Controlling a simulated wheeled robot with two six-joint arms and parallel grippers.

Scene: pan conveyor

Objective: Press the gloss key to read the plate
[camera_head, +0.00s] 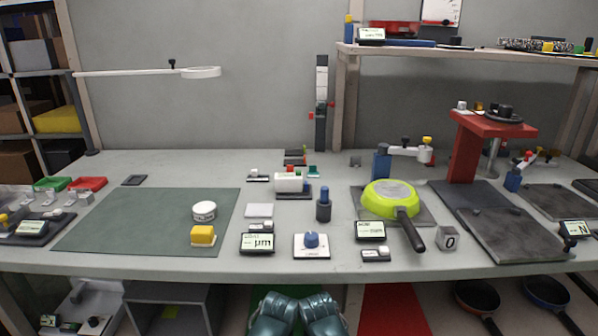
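Several small units with displays and keys stand along the front of the bench, and I cannot read which is marked gloss. A dark display (370,231) stands just left of the pan handle, its text too small to read. A small block with a white key (376,254) lies in front of it. Another display (257,243) reads "µm", with a small white-keyed block (261,226) behind it. A lime pan (378,207) lies upside down, its round grey base plate (393,190) facing up. Two teal parts of my arms show at the bottom edge; no gripper fingers are visible.
A blue knob on a white base (311,245), a dark blue cylinder (323,206), a yellow block (203,235) and a numbered cube (447,238) stand nearby. A red stand (466,150) rises at right. The green mat (145,222) is mostly clear.

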